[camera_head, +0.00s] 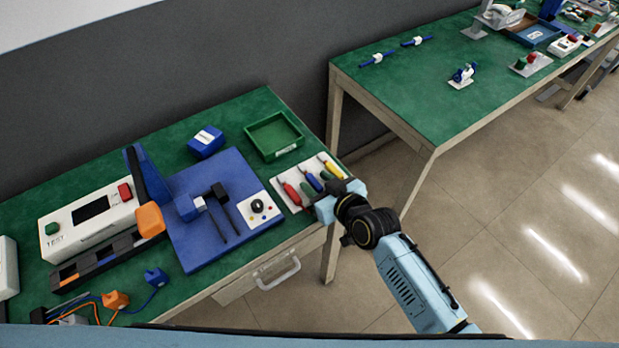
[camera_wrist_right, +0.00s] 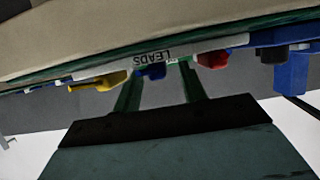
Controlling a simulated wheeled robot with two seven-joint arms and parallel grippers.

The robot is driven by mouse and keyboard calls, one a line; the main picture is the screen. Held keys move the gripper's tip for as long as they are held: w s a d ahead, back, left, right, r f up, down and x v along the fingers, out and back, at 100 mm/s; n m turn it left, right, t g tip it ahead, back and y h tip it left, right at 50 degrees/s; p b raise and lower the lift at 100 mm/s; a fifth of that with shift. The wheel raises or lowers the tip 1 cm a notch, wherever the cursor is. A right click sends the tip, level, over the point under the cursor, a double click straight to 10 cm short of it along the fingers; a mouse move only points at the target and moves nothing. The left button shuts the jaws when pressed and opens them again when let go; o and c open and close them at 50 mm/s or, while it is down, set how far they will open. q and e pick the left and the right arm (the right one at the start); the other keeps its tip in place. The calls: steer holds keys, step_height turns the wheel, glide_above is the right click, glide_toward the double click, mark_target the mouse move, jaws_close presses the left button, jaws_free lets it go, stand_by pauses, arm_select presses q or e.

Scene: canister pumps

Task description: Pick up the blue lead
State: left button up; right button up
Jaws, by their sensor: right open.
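The blue lead (camera_head: 313,182) lies on a white lead holder (camera_head: 283,178) near the right end of the near bench, between a red lead (camera_head: 292,194) and a yellow lead (camera_head: 333,169). My right gripper (camera_head: 319,183) is open at the holder's front edge, its green fingertips on either side of the blue lead. In the right wrist view the blue lead (camera_wrist_right: 152,71) shows between the two open fingers (camera_wrist_right: 160,80); I cannot tell whether they touch it. The holder's "LEADS" label (camera_wrist_right: 150,58) faces the gripper. My left gripper is not in view.
A green tray (camera_head: 263,154) stands behind the holder. A blue fixture (camera_head: 205,245) with black probes and a white test unit (camera_head: 88,222) are to the left. The drawer handle (camera_head: 280,275) sticks out in front. A second bench (camera_head: 420,100) stands at the back right.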

steer(key=shift+w+a, duration=0.1)
jaws_close()
stand_by(0.3)
step_height(320, 180, up, 10)
steer(key=p, duration=0.3)
steer(key=s+d+r+m+t+h, duration=0.1)
steer(key=s+d+r+m+h, duration=0.25)
steer(key=d+r, duration=0.45)
steer(key=s+d+r+m+t+h, duration=0.2)
steer(key=d+r+m+h, duration=0.2)
steer(key=d, duration=0.8)
steer(key=n+g+y, duration=0.3)
steer(key=n+y, duration=0.5)
glide_above(317, 185)
step_height(317, 185, down, 12)
